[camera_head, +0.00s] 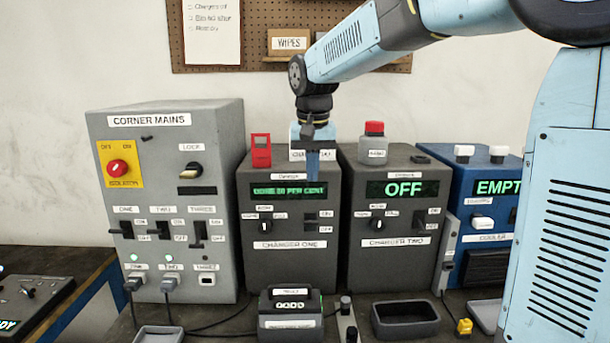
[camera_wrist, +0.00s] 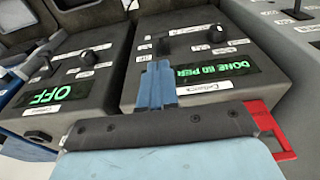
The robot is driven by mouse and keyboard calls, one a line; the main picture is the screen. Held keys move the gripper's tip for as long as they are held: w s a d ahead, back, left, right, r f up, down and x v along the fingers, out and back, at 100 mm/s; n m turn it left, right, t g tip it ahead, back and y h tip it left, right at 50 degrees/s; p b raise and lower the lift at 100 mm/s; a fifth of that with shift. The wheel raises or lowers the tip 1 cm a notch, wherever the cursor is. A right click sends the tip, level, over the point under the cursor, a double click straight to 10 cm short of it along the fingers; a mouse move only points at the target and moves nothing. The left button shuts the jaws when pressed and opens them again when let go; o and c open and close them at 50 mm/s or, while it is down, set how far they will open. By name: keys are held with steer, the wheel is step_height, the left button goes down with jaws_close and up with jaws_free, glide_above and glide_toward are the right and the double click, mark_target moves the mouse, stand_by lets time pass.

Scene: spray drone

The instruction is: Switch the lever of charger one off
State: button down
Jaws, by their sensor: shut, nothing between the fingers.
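Charger one (camera_head: 290,258) is a dark grey box with a green display (camera_head: 288,190), which starts with "DONE" in the wrist view (camera_wrist: 212,68). Its lever (camera_head: 311,221) is a small dark switch at the right of its front, beside two small labels. Its position is too small to tell. In the wrist view, which is turned over, the lever (camera_wrist: 160,44) lies beyond the fingertips. My gripper (camera_head: 313,178) is shut and empty, in front of the charger's upper right part, above the lever. Its blue fingers also show in the wrist view (camera_wrist: 157,84), apart from the lever.
A red tag-like piece (camera_head: 261,150) stands on charger one. Charger two (camera_head: 388,262) reads "OFF" and carries a red-capped bottle (camera_head: 374,146). The grey corner mains box (camera_head: 172,215) is at left, a blue cooler (camera_head: 486,215) at right. A battery-like case (camera_head: 290,318) and tray (camera_head: 405,321) stand in front.

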mark_target(311, 222)
steer(key=f, duration=0.3)
steer(key=w+f, duration=0.1)
steer(key=f, duration=0.7)
steer(key=shift+w+f, duration=0.2)
steer(key=shift+w, duration=0.15)
